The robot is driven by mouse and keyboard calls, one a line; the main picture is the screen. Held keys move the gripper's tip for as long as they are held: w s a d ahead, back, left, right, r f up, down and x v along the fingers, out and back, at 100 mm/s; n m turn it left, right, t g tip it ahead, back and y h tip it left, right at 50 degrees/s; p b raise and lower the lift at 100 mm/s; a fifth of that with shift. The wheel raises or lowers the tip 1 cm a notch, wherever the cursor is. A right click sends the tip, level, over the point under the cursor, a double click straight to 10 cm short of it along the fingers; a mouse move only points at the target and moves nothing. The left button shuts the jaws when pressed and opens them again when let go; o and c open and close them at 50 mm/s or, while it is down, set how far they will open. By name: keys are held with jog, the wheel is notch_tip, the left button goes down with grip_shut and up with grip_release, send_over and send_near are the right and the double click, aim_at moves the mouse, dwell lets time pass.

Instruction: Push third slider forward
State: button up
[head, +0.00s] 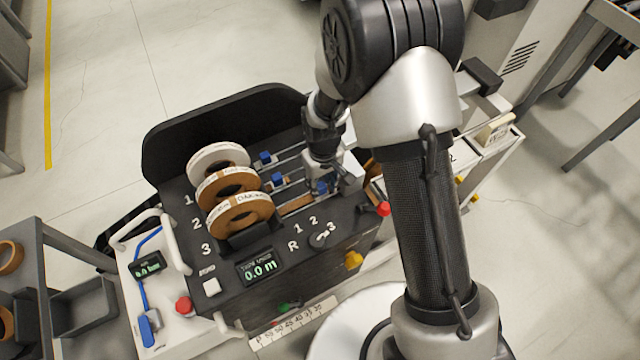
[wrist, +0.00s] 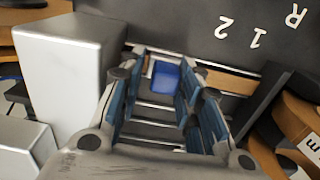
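The edge-banding unit holds three rolls, numbered 1 to 3, with a rail lane running to the right of each. The third slider, a small blue block, shows in the wrist view (wrist: 165,77) between my fingertips and partly behind my gripper in the head view (head: 321,187). My gripper (head: 325,180) points down over the right end of the third lane. In the wrist view my gripper (wrist: 163,82) is open, with a finger on either side of the blue block. I cannot tell whether either finger touches it.
The first slider (head: 265,157) and second slider (head: 278,180) sit further left on their rails. The third roll (head: 239,215) stands at the lane's left end. A silver block (wrist: 70,80) rises close beside my gripper. A selector knob (head: 320,239) and red button (head: 383,208) are in front.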

dwell(0.4)
notch_tip(320, 180, up, 12)
dwell(0.5)
dwell(0.3)
notch_tip(320, 180, up, 8)
jog(key=f+m+t, duration=0.1)
send_over(323, 185)
jog(key=s+d, duration=0.1)
jog(key=d, duration=0.3)
jog(key=s+d+r+m+t, duration=0.1)
jog(key=s+d+r+m, duration=0.1)
jog(key=s+d+r, duration=0.55)
jog(key=s+d+r+m+t, duration=0.2)
jog(key=s+r, duration=0.4)
jog(key=s, duration=0.5)
jog(key=shift+d+m+t, duration=0.3)
jog(key=shift+d+m, duration=0.4)
jog(key=shift+d, duration=0.4)
jog(key=shift+c, duration=0.2)
dwell(0.4)
